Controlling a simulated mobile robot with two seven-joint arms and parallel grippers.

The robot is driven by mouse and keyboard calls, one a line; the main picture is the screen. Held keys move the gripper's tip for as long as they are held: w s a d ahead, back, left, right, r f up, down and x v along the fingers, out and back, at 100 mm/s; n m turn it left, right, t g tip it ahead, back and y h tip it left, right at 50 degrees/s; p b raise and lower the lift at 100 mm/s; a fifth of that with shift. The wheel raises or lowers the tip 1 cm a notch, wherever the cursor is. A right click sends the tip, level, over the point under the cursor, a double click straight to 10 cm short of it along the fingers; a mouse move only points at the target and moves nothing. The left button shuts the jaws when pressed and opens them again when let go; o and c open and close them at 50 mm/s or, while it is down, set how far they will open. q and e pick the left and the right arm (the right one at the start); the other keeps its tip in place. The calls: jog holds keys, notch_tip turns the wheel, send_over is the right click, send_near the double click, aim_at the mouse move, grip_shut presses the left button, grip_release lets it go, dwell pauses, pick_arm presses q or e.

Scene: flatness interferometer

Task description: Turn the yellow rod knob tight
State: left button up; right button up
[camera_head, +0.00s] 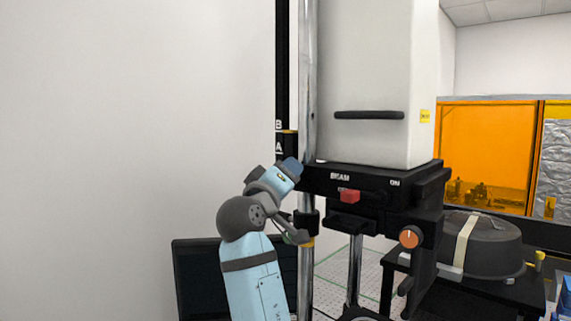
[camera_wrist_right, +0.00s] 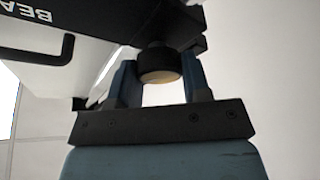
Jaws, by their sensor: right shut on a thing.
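My right gripper (camera_head: 292,167) is beside the metal rod, at the left edge of the black instrument head (camera_head: 388,182). In the right wrist view its two blue fingers (camera_wrist_right: 159,68) stand on either side of a short round knob with a dark side and a tan-yellow end face (camera_wrist_right: 160,78), and are shut on it. In the head view this knob is hidden behind the gripper. The tall metal rod (camera_head: 307,90) runs upright behind the gripper. My left gripper is not in view.
A white housing (camera_head: 375,75) with a black handle stands above the instrument head. A red button (camera_head: 349,196) and an orange knob (camera_head: 409,237) are to the right. A dark monitor (camera_head: 195,280) is at lower left. The wall at left is clear.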

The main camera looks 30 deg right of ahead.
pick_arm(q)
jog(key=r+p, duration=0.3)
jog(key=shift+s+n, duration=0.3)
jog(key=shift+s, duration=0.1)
pick_arm(e)
jog(key=n+y, duration=0.1)
jog(key=n, duration=0.2)
jog(key=n+y, duration=0.1)
jog(key=n, duration=0.2)
jog(key=shift+r+n+y, duration=0.1)
jog(key=shift+n+y, duration=0.3)
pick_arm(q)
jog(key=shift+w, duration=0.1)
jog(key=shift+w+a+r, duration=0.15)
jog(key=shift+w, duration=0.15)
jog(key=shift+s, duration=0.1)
pick_arm(e)
jog(key=o, duration=0.9)
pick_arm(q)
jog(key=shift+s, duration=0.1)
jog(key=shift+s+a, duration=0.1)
